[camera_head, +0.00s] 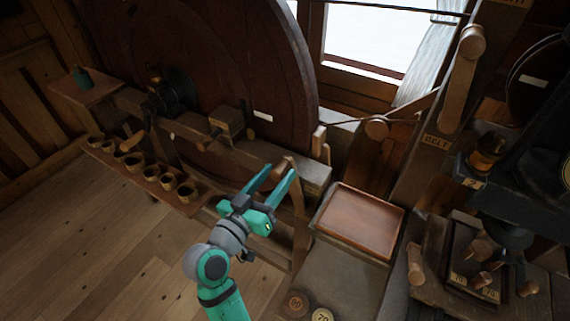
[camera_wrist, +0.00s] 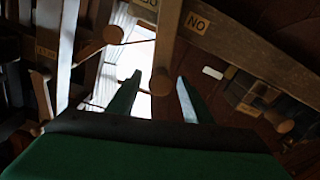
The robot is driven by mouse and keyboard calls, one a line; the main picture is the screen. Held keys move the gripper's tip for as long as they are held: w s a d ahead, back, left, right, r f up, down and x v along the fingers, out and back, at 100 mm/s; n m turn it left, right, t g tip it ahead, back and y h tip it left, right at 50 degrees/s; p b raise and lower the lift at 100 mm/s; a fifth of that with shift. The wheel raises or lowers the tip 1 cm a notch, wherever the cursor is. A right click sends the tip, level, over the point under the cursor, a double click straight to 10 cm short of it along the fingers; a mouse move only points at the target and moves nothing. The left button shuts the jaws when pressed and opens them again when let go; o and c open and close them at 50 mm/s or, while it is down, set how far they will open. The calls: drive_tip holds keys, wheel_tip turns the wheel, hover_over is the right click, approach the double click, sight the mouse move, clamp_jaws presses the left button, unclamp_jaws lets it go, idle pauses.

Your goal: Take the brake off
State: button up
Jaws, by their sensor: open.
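My gripper (camera_head: 280,171) is open, its two teal fingers pointing up and to the right at the front of the wooden bench below the big wheel (camera_head: 240,60). In the wrist view a wooden lever with a rounded knob (camera_wrist: 160,83) shows between the open fingertips (camera_wrist: 159,77), and I see no finger closed on it. Tags beside this lever read "NO" (camera_wrist: 197,22) and, partly cut off, what may be "GO" (camera_wrist: 149,4). No tag says brake. In the head view a pale wooden bar (camera_head: 297,195) stands behind the fingers, partly hidden by them.
A post at the right carries a knobbed lever (camera_head: 461,80) and a "BELT" tag (camera_head: 437,141). A shallow wooden tray (camera_head: 362,222) lies right of my gripper. Several small cups stand on a low shelf (camera_head: 150,180) at left. A pegged box (camera_head: 475,265) is at lower right. Floor at lower left is clear.

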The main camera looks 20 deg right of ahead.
sight(285, 165)
drive_tip(key=shift+x, duration=2.4)
clamp_jaws()
